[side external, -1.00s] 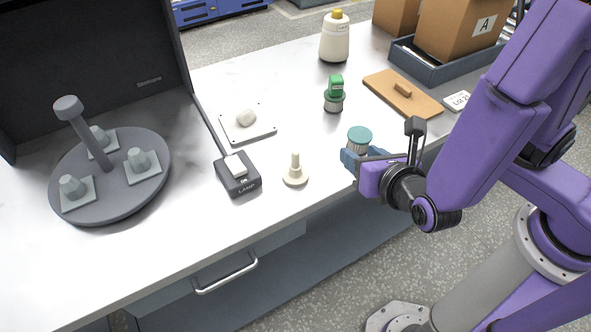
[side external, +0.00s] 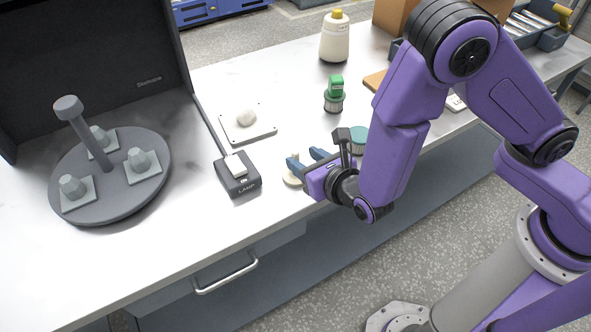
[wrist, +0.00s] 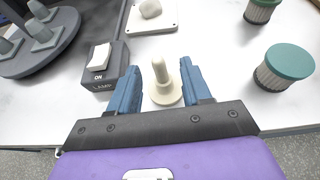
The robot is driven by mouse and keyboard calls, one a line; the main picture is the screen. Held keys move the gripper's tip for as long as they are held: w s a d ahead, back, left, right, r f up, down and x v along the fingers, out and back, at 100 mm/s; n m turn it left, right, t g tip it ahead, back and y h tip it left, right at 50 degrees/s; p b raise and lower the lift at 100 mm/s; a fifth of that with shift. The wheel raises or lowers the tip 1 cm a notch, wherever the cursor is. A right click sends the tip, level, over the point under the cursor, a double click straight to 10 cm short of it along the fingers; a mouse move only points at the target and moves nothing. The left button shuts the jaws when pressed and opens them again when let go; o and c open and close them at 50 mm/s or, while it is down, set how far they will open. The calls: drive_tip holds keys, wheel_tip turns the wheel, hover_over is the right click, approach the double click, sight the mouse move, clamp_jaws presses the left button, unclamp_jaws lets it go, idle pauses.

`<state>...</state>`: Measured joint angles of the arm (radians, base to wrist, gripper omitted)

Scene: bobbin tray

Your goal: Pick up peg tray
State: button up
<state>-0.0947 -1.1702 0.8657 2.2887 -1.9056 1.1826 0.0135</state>
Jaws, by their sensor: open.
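The peg tray, a small cream disc with an upright rounded peg, stands on the white table near its front edge. In the wrist view the peg tray (wrist: 164,98) shows between the two blue fingers of my gripper (wrist: 160,71). The fingers are open, one on each side of the peg, with a gap to it on both sides. In the side view my gripper (side external: 306,160) hides the peg and most of the disc; only the left rim of the peg tray (side external: 291,180) shows. I cannot tell whether the fingers touch the disc.
A dark lamp switch box (side external: 238,176) sits close to the left. A teal-topped jar (side external: 357,138) stands to the right, and a green-topped one (side external: 334,96) behind. A white plate with a pale lump (side external: 247,122) lies behind. A grey turntable (side external: 110,203) is far left.

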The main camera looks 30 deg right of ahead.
sight(298, 158)
drive_tip(key=shift+f+x, duration=0.15)
drive_tip(key=shift+x, duration=1.45)
drive_tip(key=shift+f+x, duration=0.15)
drive_tip(key=shift+x, duration=1.4)
drive_tip(key=shift+s+a, duration=0.1)
drive_tip(key=shift+s, duration=0.05)
clamp_jaws()
